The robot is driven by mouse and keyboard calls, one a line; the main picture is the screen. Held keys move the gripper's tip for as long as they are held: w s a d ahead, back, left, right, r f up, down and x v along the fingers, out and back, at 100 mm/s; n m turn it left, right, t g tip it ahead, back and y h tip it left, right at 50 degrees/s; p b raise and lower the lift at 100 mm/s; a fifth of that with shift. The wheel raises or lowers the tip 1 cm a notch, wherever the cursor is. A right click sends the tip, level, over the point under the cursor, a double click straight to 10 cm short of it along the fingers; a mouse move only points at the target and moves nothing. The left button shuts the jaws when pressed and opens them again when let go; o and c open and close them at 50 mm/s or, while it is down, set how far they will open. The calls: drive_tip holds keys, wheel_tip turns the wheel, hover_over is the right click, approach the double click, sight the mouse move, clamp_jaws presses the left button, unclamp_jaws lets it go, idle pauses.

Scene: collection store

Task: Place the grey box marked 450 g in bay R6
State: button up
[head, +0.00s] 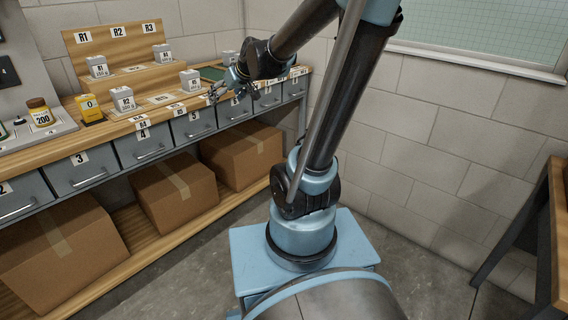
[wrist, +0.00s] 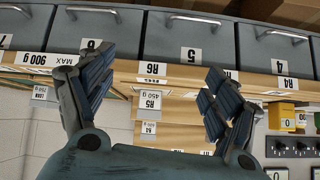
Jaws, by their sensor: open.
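The grey box marked 450 g (wrist: 150,100) stands upright on the wooden bench, with R5 also on its label. It shows between my spread fingers in the upside-down wrist view. In the head view a grey box (head: 190,79) just left of my gripper looks like the same one, but its print is too small to read. My gripper (head: 215,92) is open and empty, above the bench's front edge; its fingers also show in the wrist view (wrist: 150,95). The R6 label (wrist: 152,68) is on the bench's front edge. I cannot tell whether the fingers touch the box.
Other grey boxes stand on the bench, one marked 300 g (head: 123,98), another at the far end (head: 229,57). A stepped wooden rack (head: 150,75) stands behind. A yellow device (head: 90,109) and a brown-capped jar (head: 40,112) are at left. Grey drawers (head: 193,124) run below.

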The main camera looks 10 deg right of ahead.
drive_tip(key=s+d+f+m+g+h, duration=0.1)
drive_tip(key=s+d+f, duration=0.3)
drive_tip(key=s, duration=0.5)
drive_tip(key=s+d+f+m+g+h, duration=0.2)
drive_tip(key=s+d+f, duration=0.3)
drive_tip(key=s, duration=0.4)
drive_tip(key=s+d+f+m+g+h, duration=0.2)
drive_tip(key=s+d+f, duration=0.2)
drive_tip(key=s, duration=0.5)
drive_tip(key=shift+s+d+f+g, duration=0.3)
drive_tip(key=shift+s+d, duration=0.1)
drive_tip(key=shift+d, duration=0.45)
drive_tip(key=shift+w+f, duration=0.2)
drive_tip(key=shift+w, duration=0.25)
